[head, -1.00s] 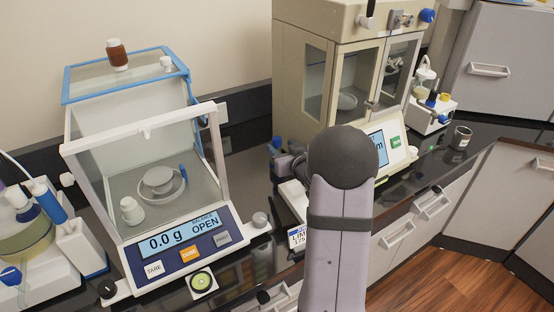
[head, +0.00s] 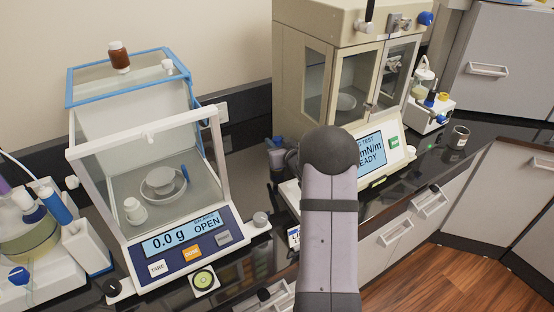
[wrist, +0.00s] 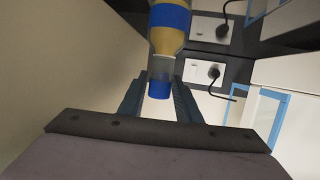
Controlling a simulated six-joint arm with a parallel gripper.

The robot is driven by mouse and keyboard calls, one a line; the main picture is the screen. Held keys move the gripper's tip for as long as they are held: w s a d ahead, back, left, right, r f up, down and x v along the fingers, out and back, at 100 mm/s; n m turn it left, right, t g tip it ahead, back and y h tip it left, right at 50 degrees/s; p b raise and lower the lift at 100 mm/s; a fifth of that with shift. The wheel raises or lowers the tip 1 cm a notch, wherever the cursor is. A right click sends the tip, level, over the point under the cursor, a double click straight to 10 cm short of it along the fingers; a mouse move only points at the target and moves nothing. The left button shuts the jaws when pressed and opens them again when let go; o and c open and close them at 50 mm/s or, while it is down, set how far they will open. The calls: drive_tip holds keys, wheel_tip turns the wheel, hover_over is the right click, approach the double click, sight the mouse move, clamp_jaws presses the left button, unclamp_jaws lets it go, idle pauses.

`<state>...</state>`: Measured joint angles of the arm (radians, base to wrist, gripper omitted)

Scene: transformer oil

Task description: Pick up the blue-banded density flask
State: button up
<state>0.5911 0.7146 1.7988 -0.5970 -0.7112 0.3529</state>
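The blue-banded flask (wrist: 168,40) hangs into the top of the wrist view. It has amber liquid, a blue band, a clear neck and a blue cap (wrist: 159,89) toward my palm; its far end is cut off. My gripper (wrist: 161,82) has one dark finger close along each side of the neck and cap, and looks shut on it. In the head view my own arm hides most of the gripper, and I cannot make out the flask.
A balance (head: 190,240) reading 0.0 g stands at left with a brown bottle (head: 119,57) on top. A beige tension tester (head: 300,75) is behind my arm. In the wrist view, wall sockets (wrist: 205,72) with a black cable show behind the flask.

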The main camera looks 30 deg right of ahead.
clamp_jaws()
drive_tip(key=shift+r, duration=0.2)
drive_tip(key=shift+r+b, duration=0.4)
drive_tip(key=shift+r, duration=0.4)
drive_tip(key=shift+w+a+r+b, duration=0.2)
drive_tip(key=shift+w+r+b, duration=0.25)
drive_tip(key=shift+r, duration=0.25)
drive_tip(key=w+a+b, duration=0.1)
drive_tip(key=w+a, duration=0.2)
drive_tip(key=w, duration=0.5)
drive_tip(key=w+a+b, duration=0.1)
drive_tip(key=w+a, duration=0.2)
drive_tip(key=w, duration=0.4)
drive_tip(key=shift+w+a, duration=0.25)
drive_tip(key=shift+w, duration=0.15)
drive_tip(key=shift+r, duration=0.1)
